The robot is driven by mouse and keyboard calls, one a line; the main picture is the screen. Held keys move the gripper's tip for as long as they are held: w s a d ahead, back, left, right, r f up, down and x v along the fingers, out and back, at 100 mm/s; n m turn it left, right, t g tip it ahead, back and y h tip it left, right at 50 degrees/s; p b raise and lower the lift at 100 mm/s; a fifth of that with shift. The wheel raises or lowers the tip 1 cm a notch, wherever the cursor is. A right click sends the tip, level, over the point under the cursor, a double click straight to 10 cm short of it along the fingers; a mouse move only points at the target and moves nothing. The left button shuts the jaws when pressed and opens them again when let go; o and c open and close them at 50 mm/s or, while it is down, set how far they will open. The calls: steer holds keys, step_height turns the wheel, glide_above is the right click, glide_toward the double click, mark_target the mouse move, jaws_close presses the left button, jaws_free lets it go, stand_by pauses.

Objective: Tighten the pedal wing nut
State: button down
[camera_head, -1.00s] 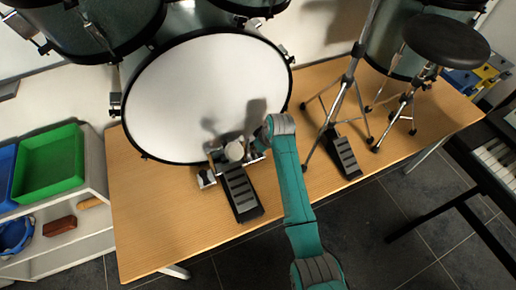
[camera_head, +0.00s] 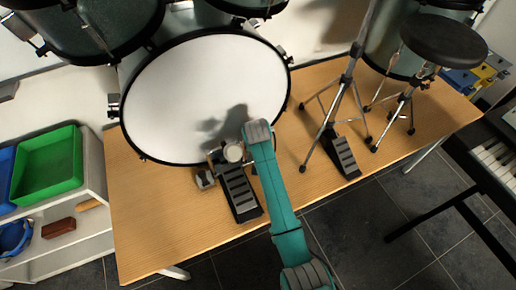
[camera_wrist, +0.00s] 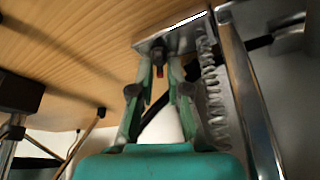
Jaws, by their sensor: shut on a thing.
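The bass drum pedal (camera_head: 241,194) stands on the wooden table in front of the large white drum head (camera_head: 205,95). In the wrist view its metal frame (camera_wrist: 234,65) and coiled spring (camera_wrist: 213,95) rise to the right of my gripper (camera_wrist: 165,60). My gripper's two green fingers are shut on a small dark piece at the pedal's metal plate (camera_wrist: 180,35), which I take to be the wing nut (camera_wrist: 161,72). The fingers cover most of it, so its wings and angle cannot be told. In the head view the fingertips are hard to make out beside the pedal.
A second pedal (camera_head: 341,152) with a tall stand is to the right, near a black stool (camera_head: 443,41). A green bin (camera_head: 50,164) is on the left shelf. A keyboard (camera_head: 497,157) is at the right. Bare table (camera_head: 150,230) lies left of the pedal.

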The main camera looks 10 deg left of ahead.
steer(key=shift+m+h, duration=0.3)
steer(key=shift+m, duration=0.3)
steer(key=c, duration=1.2)
jaws_free()
steer(key=v, duration=1.2)
steer(key=shift+o, duration=0.2)
steer(key=shift+d, duration=0.1)
